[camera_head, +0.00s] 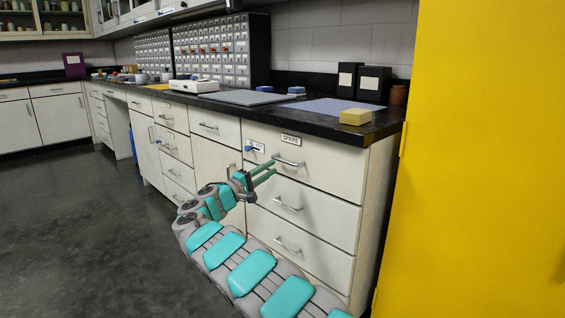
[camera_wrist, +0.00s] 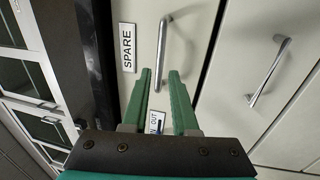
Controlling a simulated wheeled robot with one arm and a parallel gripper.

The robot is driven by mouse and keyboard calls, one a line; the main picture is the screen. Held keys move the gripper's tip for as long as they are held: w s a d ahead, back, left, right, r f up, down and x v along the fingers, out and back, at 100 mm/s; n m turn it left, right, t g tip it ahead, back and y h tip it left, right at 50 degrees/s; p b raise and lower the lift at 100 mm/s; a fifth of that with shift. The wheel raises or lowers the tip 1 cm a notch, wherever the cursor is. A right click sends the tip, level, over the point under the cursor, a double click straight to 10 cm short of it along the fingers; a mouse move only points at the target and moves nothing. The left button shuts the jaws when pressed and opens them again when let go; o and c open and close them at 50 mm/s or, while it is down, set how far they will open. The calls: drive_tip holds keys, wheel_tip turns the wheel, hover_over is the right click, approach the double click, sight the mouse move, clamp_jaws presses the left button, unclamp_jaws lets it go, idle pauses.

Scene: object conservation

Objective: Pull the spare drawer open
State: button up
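The spare drawer (camera_head: 325,172) is the top drawer at the right end of the counter, under a SPARE label (camera_head: 291,140). Its front looks flush, so it appears closed. Its metal bar handle (camera_head: 288,163) is just beyond my gripper (camera_head: 274,168). In the wrist view my gripper (camera_wrist: 160,74) is open and empty, its two green fingers apart. The handle (camera_wrist: 161,55) lies ahead of the gap between the fingertips, with the SPARE label (camera_wrist: 127,48) to its left. Whether the fingertips touch the handle cannot be told.
A second drawer (camera_head: 310,208) with its own handle is below. A yellow block (camera_head: 355,117) sits near the counter's (camera_head: 325,128) front edge. A small blue thing (camera_head: 250,149) is at the drawer's left. A large yellow panel (camera_head: 480,160) stands at right. The floor (camera_head: 90,230) at left is clear.

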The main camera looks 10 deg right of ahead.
sight(283, 161)
drive_tip(key=x, duration=0.6)
drive_tip(key=shift+w+d+p, duration=0.2)
drive_tip(key=shift+d+p, duration=0.05)
drive_tip(key=shift+p, duration=0.05)
drive_tip(key=shift+c, duration=0.4)
clamp_jaws()
idle(0.7)
